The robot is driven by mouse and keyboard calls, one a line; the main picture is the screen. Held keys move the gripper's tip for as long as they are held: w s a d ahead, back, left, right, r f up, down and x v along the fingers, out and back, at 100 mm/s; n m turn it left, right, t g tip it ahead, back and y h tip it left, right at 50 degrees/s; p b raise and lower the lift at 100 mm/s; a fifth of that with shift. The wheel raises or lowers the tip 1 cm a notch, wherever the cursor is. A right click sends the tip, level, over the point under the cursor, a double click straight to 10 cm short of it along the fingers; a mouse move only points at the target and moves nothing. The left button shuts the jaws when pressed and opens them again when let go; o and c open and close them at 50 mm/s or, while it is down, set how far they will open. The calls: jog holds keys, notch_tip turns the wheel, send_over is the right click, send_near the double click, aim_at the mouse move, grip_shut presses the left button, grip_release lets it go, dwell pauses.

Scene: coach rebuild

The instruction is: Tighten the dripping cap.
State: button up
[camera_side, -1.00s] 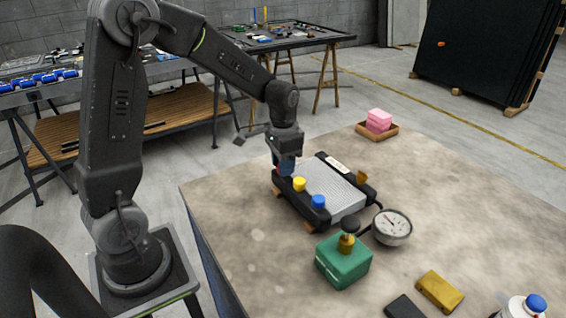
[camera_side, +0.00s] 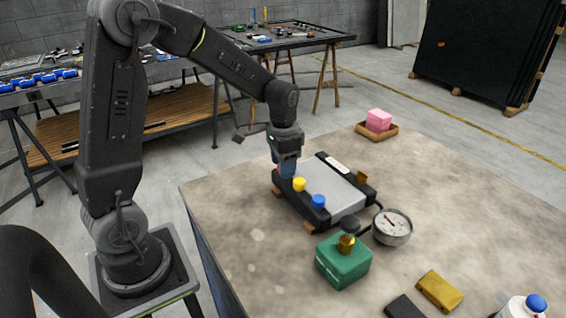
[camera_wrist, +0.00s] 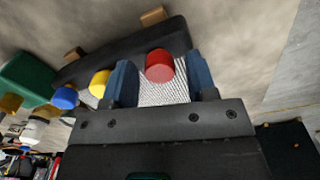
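A radiator with a pale finned core (camera_side: 334,189) and black end tanks lies on the bench. Red (camera_wrist: 160,66), yellow (camera_side: 300,184) and blue (camera_side: 318,201) caps stand in a row along its near tank. My gripper (camera_side: 286,174) points down at the left end of that row. In the wrist view, its blue fingers (camera_wrist: 161,78) are apart, one on each side of the red cap, with a gap showing on both sides. The red cap is hidden behind my gripper in the side view. I cannot make out a drip at any cap.
A green block with a brass fitting (camera_side: 344,262) and a round gauge (camera_side: 392,226) stand close to the radiator. A pink block (camera_side: 378,119) sits in a wooden tray. A yellow block (camera_side: 440,290) and a blue-capped bottle (camera_side: 525,308) are at the front.

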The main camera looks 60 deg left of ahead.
jog(key=shift+o, duration=0.2)
notch_tip(320, 180, up, 14)
dwell(0.5)
jog(key=shift+f, duration=0.1)
